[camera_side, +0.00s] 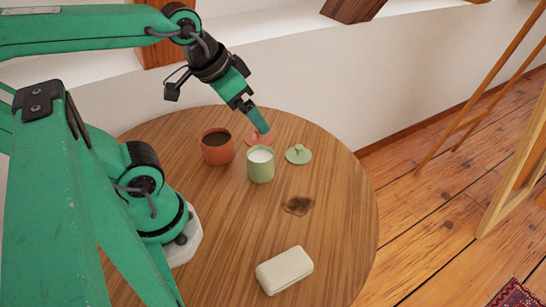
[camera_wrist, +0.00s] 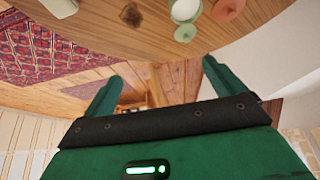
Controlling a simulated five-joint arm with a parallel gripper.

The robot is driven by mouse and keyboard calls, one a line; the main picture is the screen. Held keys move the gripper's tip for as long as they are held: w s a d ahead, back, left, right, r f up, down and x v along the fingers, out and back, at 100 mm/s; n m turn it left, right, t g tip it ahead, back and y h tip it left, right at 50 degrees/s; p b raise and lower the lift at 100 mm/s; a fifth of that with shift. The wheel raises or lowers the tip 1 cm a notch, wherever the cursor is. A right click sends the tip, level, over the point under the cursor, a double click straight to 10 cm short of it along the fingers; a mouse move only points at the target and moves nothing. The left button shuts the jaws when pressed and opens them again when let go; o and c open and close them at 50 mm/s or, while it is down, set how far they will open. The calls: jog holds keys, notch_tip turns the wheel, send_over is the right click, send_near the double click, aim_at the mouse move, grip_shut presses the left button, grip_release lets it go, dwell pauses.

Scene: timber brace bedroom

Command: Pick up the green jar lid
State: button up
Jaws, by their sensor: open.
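The green jar lid (camera_side: 298,155), a pale green disc with a knob, lies on the round wooden table near its back right edge. In the wrist view the lid (camera_wrist: 185,33) is near the top, beyond my fingertips. The green jar (camera_side: 260,170), open with white contents, stands just left of the lid; it is cut off at the top of the wrist view (camera_wrist: 185,9). My gripper (camera_side: 263,128) is above the table, up and left of the lid in the side view. Its fingers (camera_wrist: 162,72) are apart with nothing between them.
A terracotta jar (camera_side: 217,150) with dark contents stands left of the green jar. A reddish lid (camera_side: 255,138) lies behind, partly hidden by my gripper. A cream box (camera_side: 284,270) lies at the table's front.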

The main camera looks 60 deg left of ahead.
jog(key=shift+w, duration=0.15)
jog(key=n+g, duration=0.5)
jog(key=n, duration=1.2)
send_over(299, 146)
notch_tip(299, 146, down, 16)
jog(key=shift+r, duration=0.25)
jog(key=shift+w+a+f+n+g, duration=0.1)
jog(key=shift+a+f+n+g, duration=0.15)
jog(key=shift+f+n, duration=0.3)
jog(key=shift+d+f, duration=0.15)
jog(key=shift+f, duration=1.8)
jog(key=shift+d+f, duration=0.1)
jog(key=shift+f, duration=1.85)
jog(key=shift+c, duration=0.4)
jog(key=c, duration=1)
